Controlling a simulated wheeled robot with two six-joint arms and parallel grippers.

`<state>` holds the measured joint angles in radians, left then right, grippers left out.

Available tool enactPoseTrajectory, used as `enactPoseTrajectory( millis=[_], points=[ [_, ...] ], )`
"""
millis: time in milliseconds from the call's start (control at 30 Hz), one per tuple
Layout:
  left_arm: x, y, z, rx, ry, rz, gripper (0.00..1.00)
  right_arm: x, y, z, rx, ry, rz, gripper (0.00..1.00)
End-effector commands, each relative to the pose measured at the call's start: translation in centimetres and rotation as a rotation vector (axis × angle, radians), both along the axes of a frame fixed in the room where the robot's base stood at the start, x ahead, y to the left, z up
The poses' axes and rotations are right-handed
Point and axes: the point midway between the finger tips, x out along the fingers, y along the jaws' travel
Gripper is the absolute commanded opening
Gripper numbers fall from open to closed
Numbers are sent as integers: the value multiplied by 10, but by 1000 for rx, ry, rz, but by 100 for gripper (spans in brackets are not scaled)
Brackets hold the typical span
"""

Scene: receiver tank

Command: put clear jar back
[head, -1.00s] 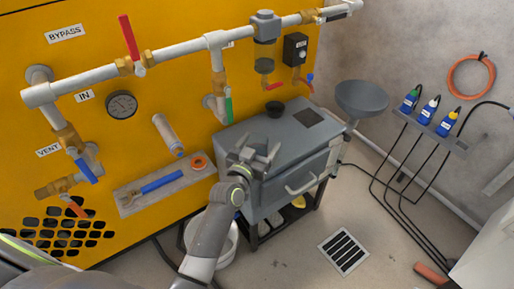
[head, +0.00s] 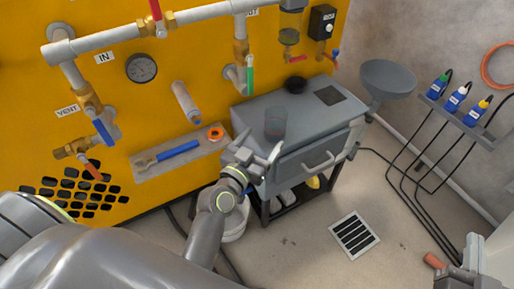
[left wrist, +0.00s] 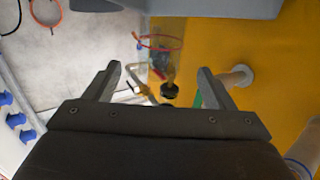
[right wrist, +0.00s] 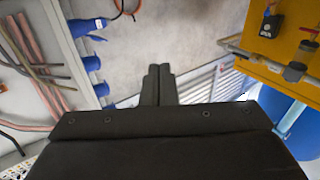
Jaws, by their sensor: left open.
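The clear jar (head: 275,124), see-through with a reddish rim, stands on the grey cabinet top (head: 248,118). In the left wrist view the clear jar (left wrist: 160,58) shows between and beyond the fingers. My left gripper (head: 262,147) is open and empty at the cabinet's front left edge, just in front of the jar, and seems apart from it. It also shows in the left wrist view (left wrist: 158,78). My right gripper (right wrist: 158,72) has its fingers together with nothing between them.
A black cup (head: 295,85) and a dark pad (head: 329,95) are on the cabinet top. A grey funnel (head: 388,78) stands at its right. A shelf with a blue wrench (head: 176,149) and pipes with valves line the yellow panel (head: 200,75).

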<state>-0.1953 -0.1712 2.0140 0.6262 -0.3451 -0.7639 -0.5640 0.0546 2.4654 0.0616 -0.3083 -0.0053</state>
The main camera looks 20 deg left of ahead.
Motion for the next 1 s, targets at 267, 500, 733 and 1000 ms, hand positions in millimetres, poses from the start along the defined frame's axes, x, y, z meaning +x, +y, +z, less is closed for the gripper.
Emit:
enactPoseTrajectory(
  millis=[267, 500, 733, 1000],
  points=[
    [-16, 2, 0, 0, -1, 1, 77, 0, 1, 25, -33, -135, 0, 0],
    [-26, 14, 3, 10, -2, 27, 77, 0, 1, 28, -38, -151, 1, 0],
    [-83, 72, 42, 45, -70, 161, 77, 0, 1, 28, -37, -151, 1, 0],
    [-132, 96, 94, 55, -179, 205, 77, 0, 1, 28, -37, -152, 1, 0]
  ],
)
